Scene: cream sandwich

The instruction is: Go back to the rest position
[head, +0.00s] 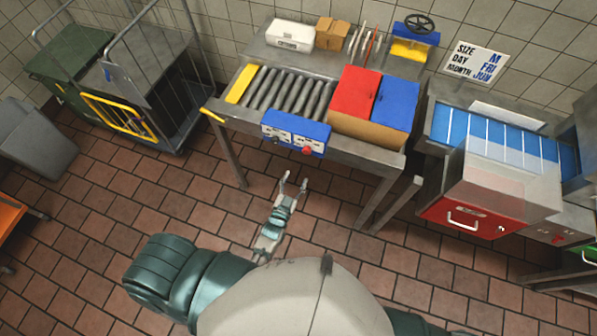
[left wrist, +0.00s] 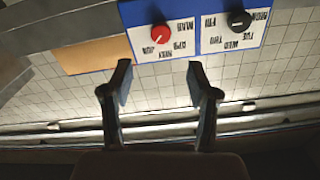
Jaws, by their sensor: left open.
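My left gripper (head: 293,184) is open and empty in the head view. It is over the tiled floor, in front of the metal roller table (head: 345,147) and below its blue control panel (head: 296,134). In the left wrist view the two fingers (left wrist: 160,88) stand apart with nothing between them. The panel's red knob (left wrist: 160,33) and black knob (left wrist: 239,19) show beyond the fingertips, apart from them. My right gripper is not in view.
The table bears rollers (head: 289,93), a red box (head: 355,93) and a blue box (head: 396,103). A red drawer cabinet (head: 470,215) stands at the right. A wire cage cart (head: 150,95) and a grey bin (head: 37,140) stand at the left. The floor between is clear.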

